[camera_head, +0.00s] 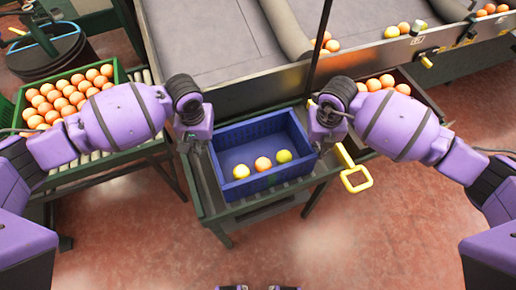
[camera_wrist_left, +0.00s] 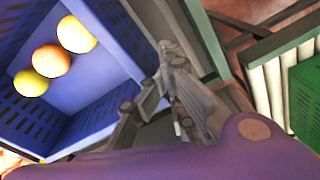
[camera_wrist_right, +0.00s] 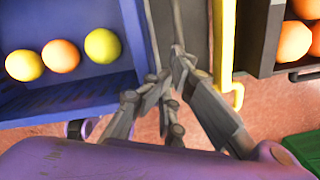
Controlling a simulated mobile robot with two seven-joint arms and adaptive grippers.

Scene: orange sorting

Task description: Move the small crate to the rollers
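The small crate is a blue, open box (camera_head: 231,187) on a green stand in the middle of the head view, holding a row of three yellow and orange fruits. My left gripper (camera_head: 197,143) is at its left wall, and my right gripper (camera_head: 322,143) at its right wall. In the left wrist view the fingers (camera_wrist_left: 172,75) are close together beside the crate's rim. In the right wrist view the fingers (camera_wrist_right: 172,75) are likewise close to the rim. I cannot tell whether either is clamped on a wall. The rollers (camera_head: 102,160) lie to the left.
A green crate full of oranges (camera_head: 118,73) stands on the far part of the rollers; the near part is clear. A yellow handle (camera_head: 356,178) sticks out right of the stand. A crate of oranges (camera_head: 432,103) stands beyond it. A grey sorting belt (camera_head: 215,45) lies behind.

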